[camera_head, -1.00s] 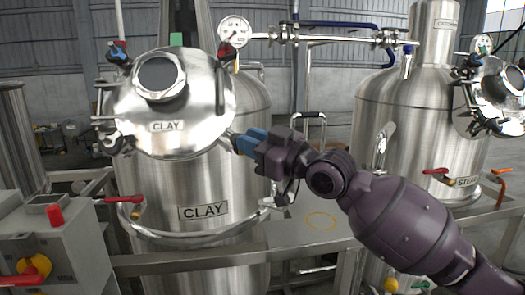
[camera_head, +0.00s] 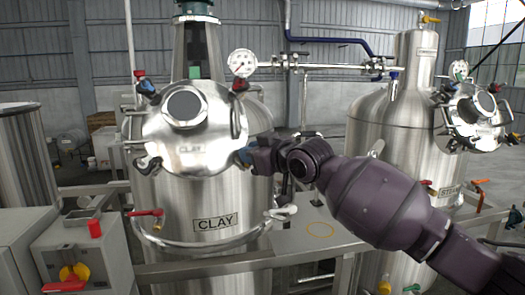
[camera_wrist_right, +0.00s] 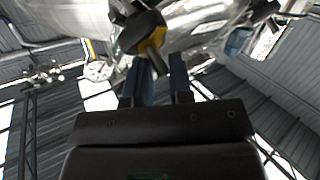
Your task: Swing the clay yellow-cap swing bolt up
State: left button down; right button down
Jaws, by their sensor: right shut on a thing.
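The clay tank's round steel lid (camera_head: 222,108) carries a dark sight glass and several swing bolts around its rim. My right gripper (camera_head: 243,157) is at the lower right rim of this lid, with its blue fingers mostly hidden from the head. In the right wrist view, my right gripper (camera_wrist_right: 160,68) is shut on the yellow-cap swing bolt (camera_wrist_right: 152,42). A dark knob and a bit of yellow show just beyond the fingers. In the head view the gripper hides this bolt. My left gripper is not in view.
The clay tank body (camera_head: 180,200) has a red-handled valve (camera_head: 146,212) at its front. A pressure gauge (camera_head: 242,63) stands right of the lid. A second steel tank (camera_head: 385,125) with its own lid is at the right. A control box (camera_head: 95,250) is at lower left.

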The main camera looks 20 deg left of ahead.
jog(key=shift+s+a, duration=0.25)
jog(key=shift+a, duration=0.05)
jog(key=c, duration=1.2)
grip_release()
jog(key=shift+s+r, duration=0.1)
jog(key=shift+r, duration=0.05)
jog(key=shift+a, duration=0.1)
jog(key=b+v, duration=0.2)
jog(key=v, duration=0.9)
